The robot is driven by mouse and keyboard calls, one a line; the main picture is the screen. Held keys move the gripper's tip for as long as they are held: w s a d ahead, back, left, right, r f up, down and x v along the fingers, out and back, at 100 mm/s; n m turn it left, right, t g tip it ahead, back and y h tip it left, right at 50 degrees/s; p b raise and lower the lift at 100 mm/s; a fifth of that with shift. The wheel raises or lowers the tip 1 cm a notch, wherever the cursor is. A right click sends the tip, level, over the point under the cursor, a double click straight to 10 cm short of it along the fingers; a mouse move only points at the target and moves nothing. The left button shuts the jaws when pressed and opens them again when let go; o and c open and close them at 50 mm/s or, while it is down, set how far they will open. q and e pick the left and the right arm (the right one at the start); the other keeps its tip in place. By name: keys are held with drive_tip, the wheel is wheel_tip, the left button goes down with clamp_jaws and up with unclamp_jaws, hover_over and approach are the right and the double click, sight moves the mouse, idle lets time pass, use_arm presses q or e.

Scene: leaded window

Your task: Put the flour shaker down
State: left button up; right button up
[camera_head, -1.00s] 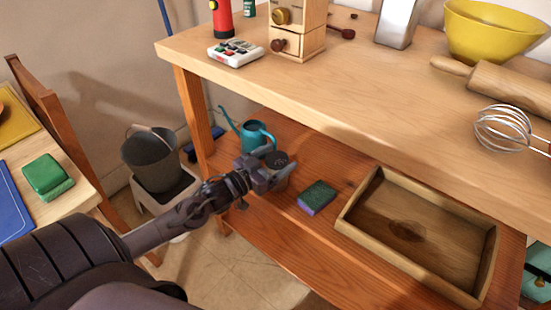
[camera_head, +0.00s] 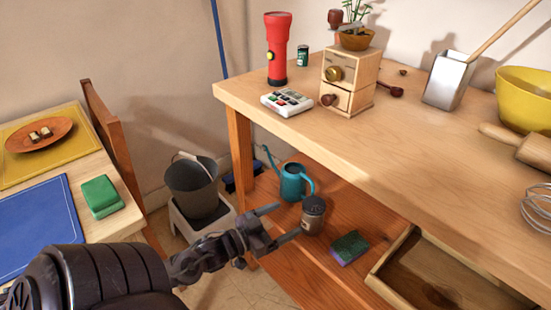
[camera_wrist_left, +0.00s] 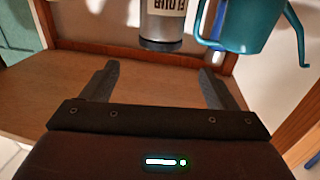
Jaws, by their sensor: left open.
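The flour shaker (camera_head: 312,219), a small grey canister with a dark lid, stands upright on the lower wooden shelf (camera_head: 287,262). It is just right of the teal watering can (camera_head: 293,183). My left gripper (camera_head: 289,221) is open and empty, to the left of the shaker, with its fingers pointing toward it. In the left wrist view the lettered shaker (camera_wrist_left: 162,22) appears upside down beyond the open fingers (camera_wrist_left: 158,84), with a gap between. The watering can (camera_wrist_left: 250,25) shows beside it there. My right gripper is not in view.
A green and purple sponge (camera_head: 349,247) and a wooden tray (camera_head: 392,262) lie right of the shaker. The workbench top (camera_head: 390,130) overhangs the shelf. A grey bucket (camera_head: 192,188) on a white stool stands left of the bench. A side table (camera_head: 70,160) is at the left.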

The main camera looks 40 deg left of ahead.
use_arm(q)
drive_tip(key=s+d+f+n+g+y, duration=0.1)
drive_tip(key=s+d+f+g+y, duration=0.1)
drive_tip(key=s+d+f+g, duration=0.25)
drive_tip(key=s+d+f+n+g+y, duration=0.1)
drive_tip(key=d+f+g+y, duration=0.1)
drive_tip(key=d+f+g, duration=0.35)
drive_tip(key=s+d+f+m+g+h, duration=0.1)
drive_tip(key=s+d+m+g, duration=0.2)
drive_tip(key=s+d, duration=0.6)
drive_tip(key=d+g, duration=0.2)
drive_tip(key=shift+d, duration=0.4)
